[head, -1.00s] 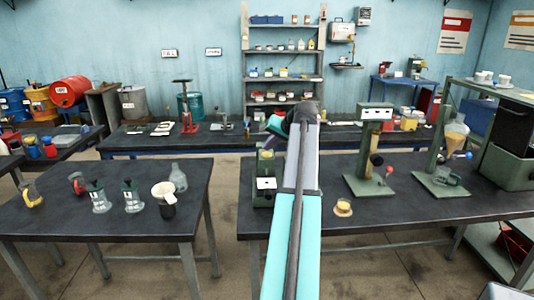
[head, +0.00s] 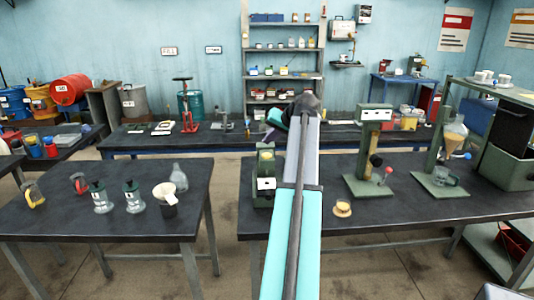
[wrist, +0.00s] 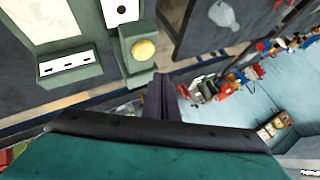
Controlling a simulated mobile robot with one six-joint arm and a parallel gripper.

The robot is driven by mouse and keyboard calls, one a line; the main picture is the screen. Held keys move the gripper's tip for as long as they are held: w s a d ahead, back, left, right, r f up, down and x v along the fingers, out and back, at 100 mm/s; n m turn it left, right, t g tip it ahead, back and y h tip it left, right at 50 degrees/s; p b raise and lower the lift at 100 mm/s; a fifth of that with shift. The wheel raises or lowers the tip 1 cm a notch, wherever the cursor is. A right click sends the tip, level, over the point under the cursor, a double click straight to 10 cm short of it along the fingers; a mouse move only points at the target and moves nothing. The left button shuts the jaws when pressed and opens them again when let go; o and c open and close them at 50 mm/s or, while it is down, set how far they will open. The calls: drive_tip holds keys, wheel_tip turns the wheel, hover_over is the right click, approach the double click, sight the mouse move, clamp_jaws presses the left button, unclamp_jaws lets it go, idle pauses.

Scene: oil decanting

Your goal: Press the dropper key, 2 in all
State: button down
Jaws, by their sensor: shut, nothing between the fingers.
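A green device (head: 264,183) with a white front plate stands on the right-hand bench, just left of my arm in the head view. In the wrist view a green device with a white one-dot plate carries a round yellow button (wrist: 144,50), which looks like the dropper key. My gripper (wrist: 160,78) is shut and empty, its dark fingers just below the button in the picture. They look apart from it, but the depth of the gap is unclear. In the head view my gripper (head: 270,134) is above and behind the green device, partly hidden by my arm.
A green stand (head: 370,150) and a stand with a funnel (head: 450,150) are on the bench to the right. A small yellow item (head: 342,208) lies near the arm. The left table (head: 60,215) holds bottles, a flask (head: 179,177) and a cup (head: 165,193).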

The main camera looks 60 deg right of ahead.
drive_tip(key=shift+r+p, duration=0.5)
drive_tip(key=shift+r, duration=0.65)
drive_tip(key=shift+f, duration=0.15)
idle(1.7)
